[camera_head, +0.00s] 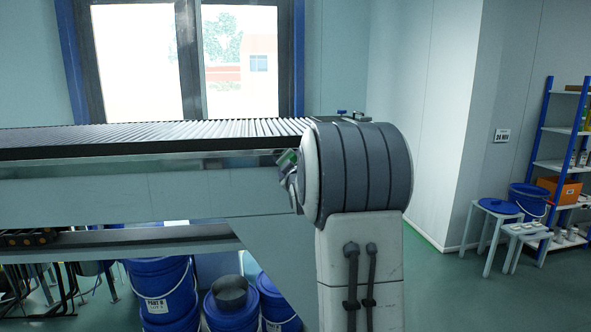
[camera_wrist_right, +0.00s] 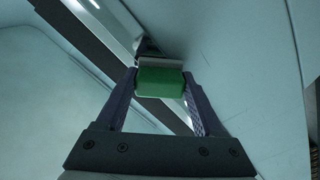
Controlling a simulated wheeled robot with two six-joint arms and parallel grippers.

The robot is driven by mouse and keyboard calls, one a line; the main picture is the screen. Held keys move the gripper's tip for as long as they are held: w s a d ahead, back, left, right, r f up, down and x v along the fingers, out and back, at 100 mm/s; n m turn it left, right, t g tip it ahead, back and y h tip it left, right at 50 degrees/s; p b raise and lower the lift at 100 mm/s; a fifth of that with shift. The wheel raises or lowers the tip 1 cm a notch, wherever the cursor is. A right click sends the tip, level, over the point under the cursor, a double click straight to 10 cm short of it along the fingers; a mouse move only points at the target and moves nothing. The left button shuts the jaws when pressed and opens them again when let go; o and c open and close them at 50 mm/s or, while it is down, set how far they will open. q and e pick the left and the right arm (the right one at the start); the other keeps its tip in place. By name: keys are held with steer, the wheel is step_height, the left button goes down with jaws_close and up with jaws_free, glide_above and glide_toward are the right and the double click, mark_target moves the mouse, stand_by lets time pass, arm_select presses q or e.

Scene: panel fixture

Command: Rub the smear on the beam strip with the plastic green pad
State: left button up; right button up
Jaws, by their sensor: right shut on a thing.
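The green pad (camera_wrist_right: 160,82) sits between the two fingers of my right gripper (camera_wrist_right: 161,76) in the right wrist view, with a grey plate along its far edge. My right gripper is shut on it. In the head view a small part of the green pad (camera_head: 286,157) shows at the left edge of my own arm, by the right end of the shiny beam strip (camera_head: 150,166). My arm hides most of the right gripper there. I cannot tell whether the pad touches the strip. I cannot make out the smear. My left gripper is not in view.
A roller conveyor (camera_head: 150,133) runs above the strip, with a pale panel (camera_head: 100,196) below it. Blue buckets (camera_head: 160,290) stand underneath. At the right are stools (camera_head: 498,207) and a shelf (camera_head: 560,165). The floor between my arm and the stools is clear.

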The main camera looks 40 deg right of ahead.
steer(key=shift+w+a+f+b, duration=0.1)
steer(key=shift+w+a+b, duration=0.5)
steer(key=shift+a, duration=0.2)
steer(key=shift+w+a, duration=0.5)
steer(key=shift+a, duration=0.25)
steer(key=shift+s+a+b, duration=0.1)
steer(key=shift+a+b, duration=0.05)
steer(key=shift+b, duration=0.2)
steer(key=shift+b+v, duration=1.25)
steer(key=shift+v, duration=1.6)
steer(key=shift+s, duration=0.1)
